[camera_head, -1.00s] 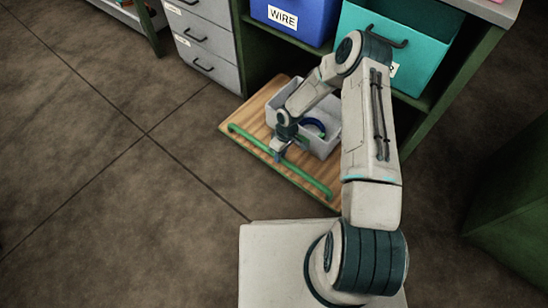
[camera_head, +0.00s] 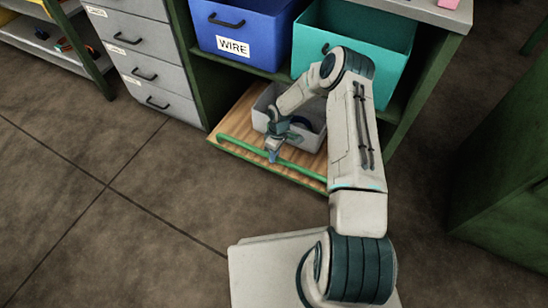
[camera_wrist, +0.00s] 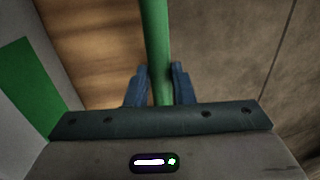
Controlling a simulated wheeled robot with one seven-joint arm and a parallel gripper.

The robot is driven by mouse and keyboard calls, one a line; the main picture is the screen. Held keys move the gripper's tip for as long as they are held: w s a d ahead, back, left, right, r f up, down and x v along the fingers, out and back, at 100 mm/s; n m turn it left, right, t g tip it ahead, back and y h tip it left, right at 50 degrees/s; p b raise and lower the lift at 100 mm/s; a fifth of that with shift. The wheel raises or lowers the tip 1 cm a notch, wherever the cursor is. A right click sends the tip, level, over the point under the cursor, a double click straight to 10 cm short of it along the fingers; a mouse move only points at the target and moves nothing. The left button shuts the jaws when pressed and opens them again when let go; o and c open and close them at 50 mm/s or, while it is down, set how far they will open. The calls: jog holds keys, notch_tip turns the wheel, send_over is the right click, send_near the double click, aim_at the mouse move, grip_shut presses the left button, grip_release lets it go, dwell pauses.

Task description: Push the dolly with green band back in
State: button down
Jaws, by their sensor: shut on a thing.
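The dolly (camera_head: 232,134) is a flat wooden board low on the floor, partly under the green-framed bench. A green bar (camera_head: 240,145) runs along its front edge. A grey bin (camera_head: 308,136) stands on the board, with a blue thing inside that my arm partly hides. My gripper (camera_head: 273,156) is at the bar, left of its middle. In the wrist view the blue fingers of my gripper (camera_wrist: 160,82) are on both sides of the green bar (camera_wrist: 155,40), shut on it. A green band shows on a pale wall (camera_wrist: 28,85) at the left there.
A blue bin (camera_head: 270,30) labelled WIRE and a teal bin (camera_head: 350,45) sit on the shelf above the dolly. A grey drawer unit (camera_head: 140,60) stands to the left. A green cabinet (camera_head: 505,190) is at the right. The floor (camera_head: 90,180) in front is clear.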

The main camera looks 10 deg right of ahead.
jog(key=c, duration=1.3)
grip_release()
jog(key=shift+d, duration=0.1)
jog(key=shift+o, duration=0.2)
